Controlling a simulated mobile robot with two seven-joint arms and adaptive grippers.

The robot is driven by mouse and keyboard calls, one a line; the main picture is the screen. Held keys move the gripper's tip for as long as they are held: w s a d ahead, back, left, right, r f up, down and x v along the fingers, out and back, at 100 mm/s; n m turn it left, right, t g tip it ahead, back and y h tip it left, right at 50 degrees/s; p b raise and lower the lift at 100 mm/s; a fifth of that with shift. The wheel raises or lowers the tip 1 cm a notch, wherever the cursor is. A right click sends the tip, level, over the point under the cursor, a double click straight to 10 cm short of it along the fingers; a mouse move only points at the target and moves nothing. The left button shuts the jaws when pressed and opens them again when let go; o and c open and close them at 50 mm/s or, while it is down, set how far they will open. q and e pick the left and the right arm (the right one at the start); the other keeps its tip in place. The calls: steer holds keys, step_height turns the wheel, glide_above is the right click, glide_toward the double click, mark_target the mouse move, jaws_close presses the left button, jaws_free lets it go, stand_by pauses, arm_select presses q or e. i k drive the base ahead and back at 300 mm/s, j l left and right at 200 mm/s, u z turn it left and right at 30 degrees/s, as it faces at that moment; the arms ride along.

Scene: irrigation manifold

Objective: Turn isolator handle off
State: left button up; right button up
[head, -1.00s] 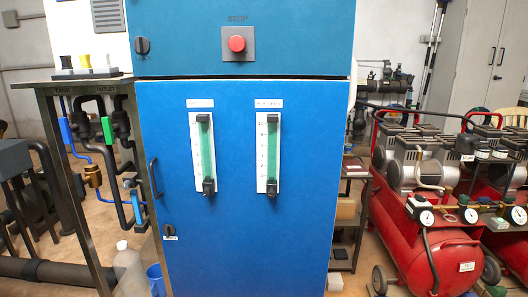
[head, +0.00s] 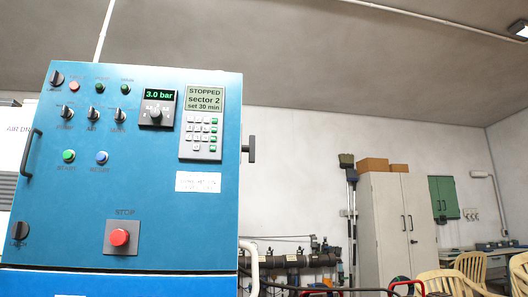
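A dark handle (head: 251,149), which looks like the isolator handle, sticks out from the right side of the blue control cabinet (head: 150,205). I see it nearly edge-on, with its grip bar upright and a short shaft joining it to the cabinet. The face of the handle and any position marks are hidden. Neither of my grippers is in the head view.
The cabinet front carries a red stop button (head: 119,237), small switches, a gauge reading 3.0 bar (head: 157,107) and a display (head: 204,99) reading STOPPED. A grey locker (head: 398,225) and chairs (head: 470,268) stand behind at right. The space right of the handle looks clear.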

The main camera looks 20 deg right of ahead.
mark_target(251, 148)
steer(key=l+u, duration=0.1)
steer(key=l, duration=0.55)
steer(key=k+l+u, duration=0.1)
steer(key=l, duration=0.55)
steer(key=k+l+u, duration=0.15)
steer(key=l, duration=0.45)
steer(key=i+l+z, duration=0.15)
steer(key=i+z, duration=0.85)
